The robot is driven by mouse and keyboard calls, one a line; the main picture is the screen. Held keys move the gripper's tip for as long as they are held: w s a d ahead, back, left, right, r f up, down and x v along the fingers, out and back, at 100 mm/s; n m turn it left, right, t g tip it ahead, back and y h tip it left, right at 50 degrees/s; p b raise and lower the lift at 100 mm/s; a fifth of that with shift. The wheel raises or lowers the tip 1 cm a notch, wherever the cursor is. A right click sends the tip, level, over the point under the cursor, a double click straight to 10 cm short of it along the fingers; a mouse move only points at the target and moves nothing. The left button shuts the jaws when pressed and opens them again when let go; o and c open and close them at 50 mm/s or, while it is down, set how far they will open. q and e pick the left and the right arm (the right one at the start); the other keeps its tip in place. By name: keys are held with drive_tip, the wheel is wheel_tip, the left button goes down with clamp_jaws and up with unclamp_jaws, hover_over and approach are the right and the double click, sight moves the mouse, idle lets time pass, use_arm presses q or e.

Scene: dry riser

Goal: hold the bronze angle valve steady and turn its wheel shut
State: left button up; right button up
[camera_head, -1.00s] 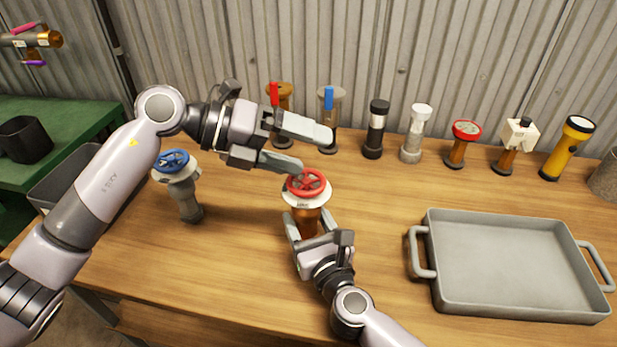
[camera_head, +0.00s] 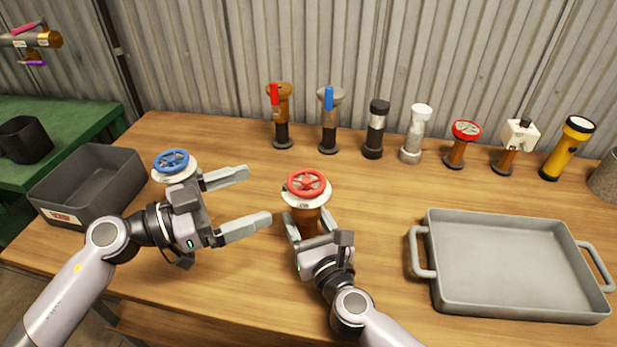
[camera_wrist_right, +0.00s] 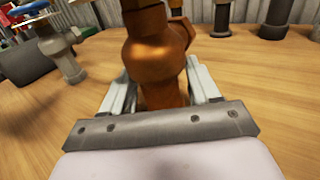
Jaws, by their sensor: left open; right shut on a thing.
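The bronze angle valve (camera_head: 307,222) stands upright on the wooden table, with a red wheel (camera_head: 306,183) on top above a white collar. My right gripper (camera_head: 309,238) is shut on the valve's lower body from the front. The right wrist view shows the bronze body (camera_wrist_right: 156,55) between its two fingers (camera_wrist_right: 162,88). My left gripper (camera_head: 246,203) is open and empty, to the left of the valve. Its fingers point right toward the valve, apart from it and from the wheel. A grey valve with a blue wheel (camera_head: 172,161) stands behind the left gripper, partly hidden.
A grey tray (camera_head: 433,290) with handles lies at the right. A grey bin (camera_head: 110,170) is at the left. A row of fittings, including a red-topped one (camera_head: 466,131) and a yellow torch (camera_head: 568,148), stands along the back. Table between valve and back row is clear.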

sight(309, 179)
use_arm(q)
drive_tip(key=shift+n, duration=0.6)
drive_tip(key=x, duration=1.1)
drive_tip(key=shift+w+d+f, duration=0.1)
drive_tip(key=shift+d+f, duration=0.15)
drive_tip(key=shift+f, duration=0.1)
drive_tip(key=c, duration=1)
